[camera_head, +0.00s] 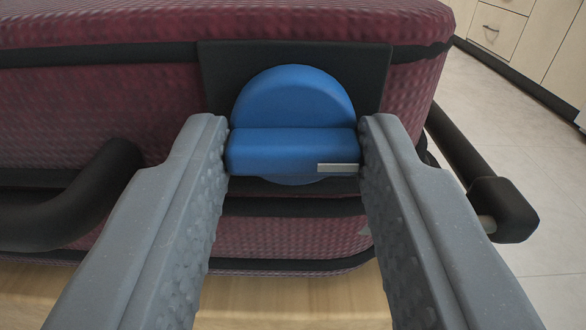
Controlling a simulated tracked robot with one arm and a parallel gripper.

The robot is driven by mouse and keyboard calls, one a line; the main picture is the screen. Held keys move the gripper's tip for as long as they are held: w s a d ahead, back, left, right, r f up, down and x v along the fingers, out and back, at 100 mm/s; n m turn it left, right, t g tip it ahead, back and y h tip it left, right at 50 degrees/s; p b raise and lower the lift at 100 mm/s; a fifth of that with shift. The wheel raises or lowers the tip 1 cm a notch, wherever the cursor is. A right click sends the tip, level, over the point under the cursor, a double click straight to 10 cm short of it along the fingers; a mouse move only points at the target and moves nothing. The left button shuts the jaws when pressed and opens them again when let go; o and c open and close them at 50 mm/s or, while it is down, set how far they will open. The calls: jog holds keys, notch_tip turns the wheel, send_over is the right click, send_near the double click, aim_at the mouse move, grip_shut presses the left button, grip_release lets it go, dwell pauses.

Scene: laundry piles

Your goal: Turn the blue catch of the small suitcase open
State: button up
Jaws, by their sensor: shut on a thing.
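The small suitcase (120,105) is maroon with black trim and fills the upper part of the view. Its blue catch (293,100) is a round knob with a raised bar across it, set on a black plate (220,65). The bar lies level, with a small pale marker at its right end. My gripper (293,150) has one grey finger at each end of the bar. It is shut on the bar, and the fingertips hide the bar's two ends.
A black handle (75,200) sticks out from the suitcase at the left. Another black bar (480,185) stands out at the right. A wooden surface (290,300) lies below the suitcase. Pale drawers (500,30) and a tiled floor (500,110) show at the right.

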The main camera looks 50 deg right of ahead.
jog(key=shift+r+p, duration=0.1)
jog(key=shift+p, duration=0.2)
jog(key=n+p, duration=0.1)
jog(key=p, duration=0.1)
jog(key=n+p, duration=0.1)
jog(key=p, duration=0.1)
jog(key=shift+d+r+n, duration=0.1)
jog(key=shift+r+n, duration=0.1)
jog(key=shift+n, duration=0.2)
jog(key=n+p, duration=0.4)
jog(key=n, duration=0.1)
jog(key=shift+w+f+p, duration=0.1)
jog(key=shift+p, duration=0.25)
jog(key=n+p, duration=0.1)
jog(key=n, duration=0.4)
jog(key=shift+f+p, duration=0.2)
jog(key=shift+p, duration=0.1)
jog(key=n, duration=0.4)
jog(key=shift+w+n+p, duration=0.1)
jog(key=shift+n+p, duration=0.25)
jog(key=shift+n, duration=0.05)
jog(key=shift+a+f, duration=0.1)
jog(key=shift+a, duration=0.1)
jog(key=o, duration=0.9)
jog(key=shift+o, duration=0.4)
